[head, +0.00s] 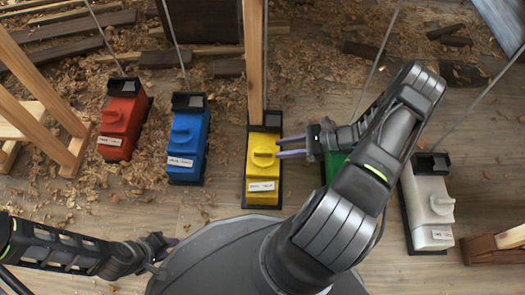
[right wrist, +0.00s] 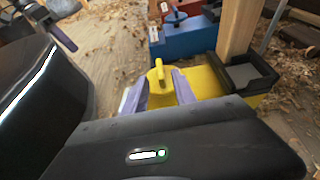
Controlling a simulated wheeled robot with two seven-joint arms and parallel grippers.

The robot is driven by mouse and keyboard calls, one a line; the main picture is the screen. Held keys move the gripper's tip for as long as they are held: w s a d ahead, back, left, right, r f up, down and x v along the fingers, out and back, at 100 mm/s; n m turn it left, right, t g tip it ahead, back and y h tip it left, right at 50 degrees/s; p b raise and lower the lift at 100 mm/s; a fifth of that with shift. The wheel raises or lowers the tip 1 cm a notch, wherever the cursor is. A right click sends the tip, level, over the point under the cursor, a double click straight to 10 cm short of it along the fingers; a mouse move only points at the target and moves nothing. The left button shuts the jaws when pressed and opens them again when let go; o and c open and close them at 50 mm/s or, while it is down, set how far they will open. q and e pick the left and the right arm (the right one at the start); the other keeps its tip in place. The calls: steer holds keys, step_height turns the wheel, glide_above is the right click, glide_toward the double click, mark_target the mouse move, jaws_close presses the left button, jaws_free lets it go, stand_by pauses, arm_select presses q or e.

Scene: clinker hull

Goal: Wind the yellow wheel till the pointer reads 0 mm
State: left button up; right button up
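The yellow box (head: 264,178) stands on the floor in the middle of the row, with a yellow wheel (head: 263,158) on its top and a white label near its front. No pointer or millimetre reading can be made out. My right gripper (head: 280,147) is open, its two purple fingers pointing left at the wheel from just right of it. In the right wrist view the wheel's raised yellow grip (right wrist: 157,75) shows between and beyond the spread fingers; contact cannot be told. My left gripper (head: 170,242) hangs at lower left, far from the box, its opening unclear.
Red (head: 123,120), blue (head: 187,140), green (head: 333,165) and white (head: 428,205) boxes stand in the same row; my right arm partly covers the green one. A wooden post (head: 254,60) rises behind the yellow box. Wood shavings and dark planks lie behind.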

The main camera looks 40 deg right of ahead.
mark_target(265, 152)
steer(key=b+x, duration=0.2)
steer(key=x, duration=0.5)
steer(key=shift+b, duration=0.3)
steer(key=shift+w+a+f, duration=0.1)
steer(key=shift+w+a, duration=0.05)
steer(key=shift+w, duration=0.05)
steer(key=shift+c, duration=0.4)
jaws_close()
